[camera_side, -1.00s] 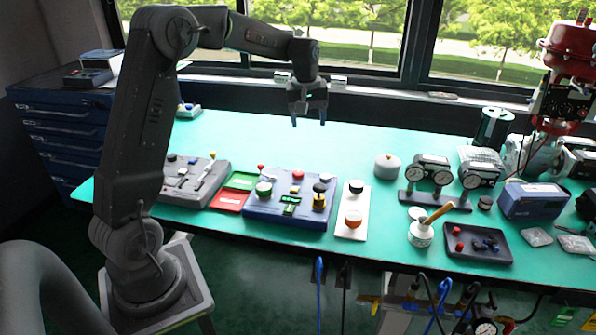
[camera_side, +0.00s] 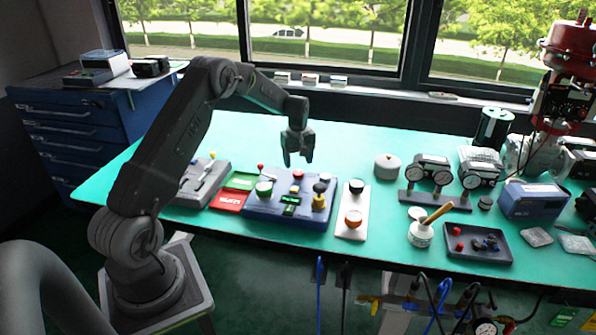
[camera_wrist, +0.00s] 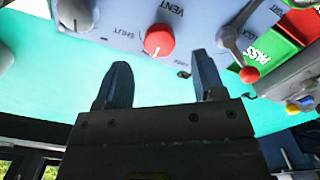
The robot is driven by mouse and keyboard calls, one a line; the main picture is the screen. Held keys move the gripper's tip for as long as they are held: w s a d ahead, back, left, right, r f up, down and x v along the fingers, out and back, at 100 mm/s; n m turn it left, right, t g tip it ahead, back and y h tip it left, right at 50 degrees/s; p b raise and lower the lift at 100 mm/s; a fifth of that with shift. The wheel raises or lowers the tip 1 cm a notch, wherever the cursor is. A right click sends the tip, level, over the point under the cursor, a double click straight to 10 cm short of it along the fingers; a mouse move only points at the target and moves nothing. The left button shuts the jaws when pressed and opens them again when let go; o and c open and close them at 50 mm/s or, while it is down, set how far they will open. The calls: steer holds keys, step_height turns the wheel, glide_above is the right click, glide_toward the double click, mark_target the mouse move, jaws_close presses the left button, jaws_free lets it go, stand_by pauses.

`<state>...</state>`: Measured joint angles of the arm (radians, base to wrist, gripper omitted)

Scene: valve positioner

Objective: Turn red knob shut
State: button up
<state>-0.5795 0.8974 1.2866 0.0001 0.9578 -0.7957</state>
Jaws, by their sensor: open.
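The red knob (camera_side: 298,175) sits near the back edge of the blue panel box (camera_side: 262,213). In the wrist view the red knob (camera_wrist: 159,37) is round, with a white pointer line toward the lower side. The panel (camera_wrist: 110,42) carries the word SHUT left of the knob and VENT above it, both inverted. My gripper (camera_side: 298,160) hangs fingers-down just above and behind the red knob. In the wrist view my gripper (camera_wrist: 160,70) is open and empty. Its fingertips are just short of the knob, one toward each side, apart from it.
A grey knob (camera_wrist: 76,13) and a red-tipped lever (camera_wrist: 237,55) flank the red knob. A white plate with an orange knob (camera_side: 353,219) is at right. The bench behind is clear.

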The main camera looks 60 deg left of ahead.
mark_target(298, 172)
steer(key=shift+f, duration=2.2)
steer(key=c, duration=0.9)
